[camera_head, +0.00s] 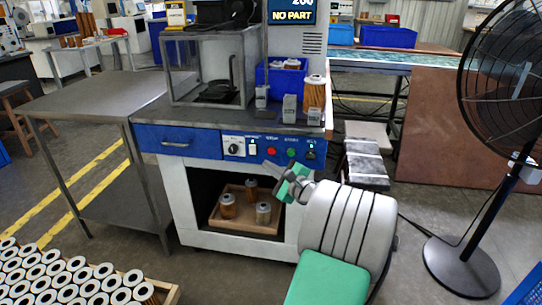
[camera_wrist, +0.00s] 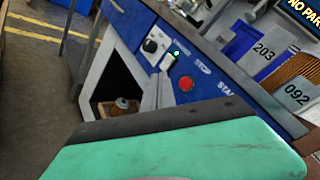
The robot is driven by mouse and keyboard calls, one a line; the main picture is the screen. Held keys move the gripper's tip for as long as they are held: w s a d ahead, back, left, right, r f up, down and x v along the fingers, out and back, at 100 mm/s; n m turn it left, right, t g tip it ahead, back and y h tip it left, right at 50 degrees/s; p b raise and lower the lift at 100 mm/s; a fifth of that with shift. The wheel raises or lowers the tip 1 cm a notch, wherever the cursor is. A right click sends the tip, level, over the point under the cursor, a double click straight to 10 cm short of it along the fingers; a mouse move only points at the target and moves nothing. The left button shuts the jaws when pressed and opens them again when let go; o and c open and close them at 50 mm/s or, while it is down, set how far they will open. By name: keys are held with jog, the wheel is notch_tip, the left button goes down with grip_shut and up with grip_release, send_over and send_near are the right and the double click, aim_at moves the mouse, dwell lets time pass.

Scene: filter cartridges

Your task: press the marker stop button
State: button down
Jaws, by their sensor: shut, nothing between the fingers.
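The red stop button (camera_head: 271,151) sits on the blue front panel (camera_head: 207,144) of the marking machine. In the wrist view the same red button (camera_wrist: 187,83) shows beside the printed word STOP, uncovered. My gripper (camera_head: 290,183), with green and dark fingers, is shut and empty. It is in front of the machine, below and slightly right of the red button in the head view, apart from the panel as far as I can tell. In the wrist view its green and black body (camera_wrist: 180,145) fills the bottom.
Left of the red button are a dial (camera_head: 233,148) and a white switch (camera_head: 253,147); a green button (camera_head: 291,153) is to the right. Cartridges stand in a tray (camera_head: 236,226) below. A blue bin (camera_head: 272,78) is above. A fan (camera_head: 508,150) stands right.

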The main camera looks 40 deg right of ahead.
aim_at(272, 151)
jog(key=shift+w+d, duration=0.7)
jog(key=shift+d, duration=0.2)
jog(key=shift+w+d, duration=0.7)
jog(key=shift+d, duration=0.2)
jog(key=shift+p, duration=0.3)
dwell(0.3)
jog(key=shift+w+d+p, duration=0.3)
jog(key=shift+d, duration=0.05)
jog(key=shift+w+d, duration=0.2)
jog(key=shift+d, duration=0.05)
dwell(0.6)
dwell(0.3)
jog(key=shift+s+a+p, duration=0.5)
jog(key=shift+a+p, duration=0.1)
